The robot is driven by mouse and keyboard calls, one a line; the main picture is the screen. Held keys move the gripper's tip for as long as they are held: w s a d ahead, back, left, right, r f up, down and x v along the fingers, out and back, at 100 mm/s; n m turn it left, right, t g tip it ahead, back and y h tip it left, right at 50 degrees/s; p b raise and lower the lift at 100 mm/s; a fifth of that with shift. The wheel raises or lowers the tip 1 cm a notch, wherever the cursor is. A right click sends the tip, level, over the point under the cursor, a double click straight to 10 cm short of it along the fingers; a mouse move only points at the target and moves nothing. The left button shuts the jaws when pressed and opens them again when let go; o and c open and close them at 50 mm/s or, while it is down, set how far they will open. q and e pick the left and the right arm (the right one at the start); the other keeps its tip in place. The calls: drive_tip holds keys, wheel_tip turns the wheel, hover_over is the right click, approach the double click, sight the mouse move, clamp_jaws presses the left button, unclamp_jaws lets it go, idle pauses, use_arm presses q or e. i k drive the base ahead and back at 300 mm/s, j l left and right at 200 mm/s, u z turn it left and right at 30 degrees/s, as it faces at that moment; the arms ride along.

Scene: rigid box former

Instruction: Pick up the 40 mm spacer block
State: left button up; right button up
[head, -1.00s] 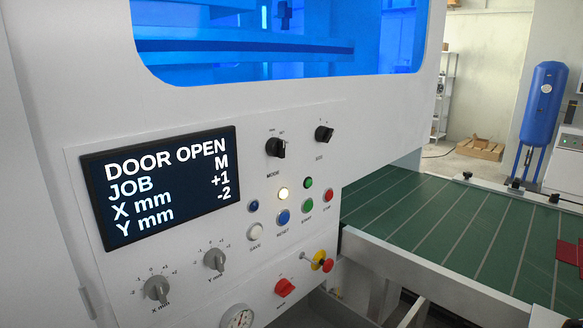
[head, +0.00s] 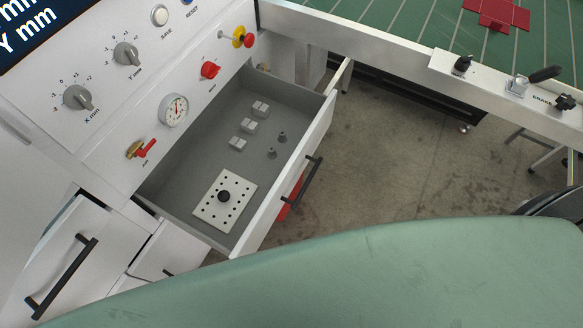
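Three small light-grey blocks lie in a row in the open grey drawer (head: 188,178) in the head view. One is at the back (head: 260,108), one in the middle (head: 249,125) and one nearer the front left (head: 238,144). They look alike in size from here, and I cannot read any marking, so I cannot tell which is the 40 mm spacer block. Neither of my grippers is in view.
Two dark pegs (head: 277,145) stand right of the blocks. A white perforated plate with a black knob (head: 224,197) lies nearer the drawer front (head: 290,178), which has a black handle. The control panel (head: 110,95) rises at left. A metal rail (head: 380,45) borders the green table.

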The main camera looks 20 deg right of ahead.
sight(261, 111)
drive_tip(key=k, duration=1)
